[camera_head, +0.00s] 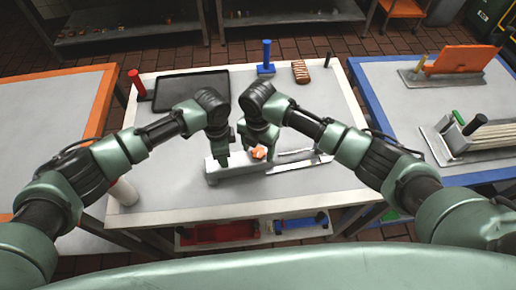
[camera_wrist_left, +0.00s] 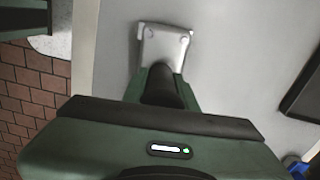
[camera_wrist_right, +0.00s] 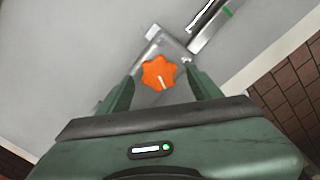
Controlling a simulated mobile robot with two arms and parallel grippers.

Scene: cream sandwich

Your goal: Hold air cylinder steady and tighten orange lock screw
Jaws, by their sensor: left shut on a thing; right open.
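The air cylinder (camera_head: 225,171) is a grey metal body with rods reaching right, lying on the white table. Its block-shaped end (camera_wrist_left: 163,42) shows in the left wrist view. My left gripper (camera_head: 221,157) is shut on the cylinder near its left end; the fingers partly hide it. The orange lock screw (camera_head: 259,152) is a lobed knob on the cylinder's top; it also shows in the right wrist view (camera_wrist_right: 160,73) with a white mark on it. My right gripper (camera_head: 258,143) is open, its fingers on either side of the knob, and I cannot tell whether they touch it.
A black tray (camera_head: 190,84) with a red-handled tool (camera_head: 136,82) lies at the back left. A blue tool (camera_head: 266,58) and a striped brown item (camera_head: 300,72) stand at the back. A white cylinder (camera_head: 123,191) is at the front left. The table's right side is mostly clear.

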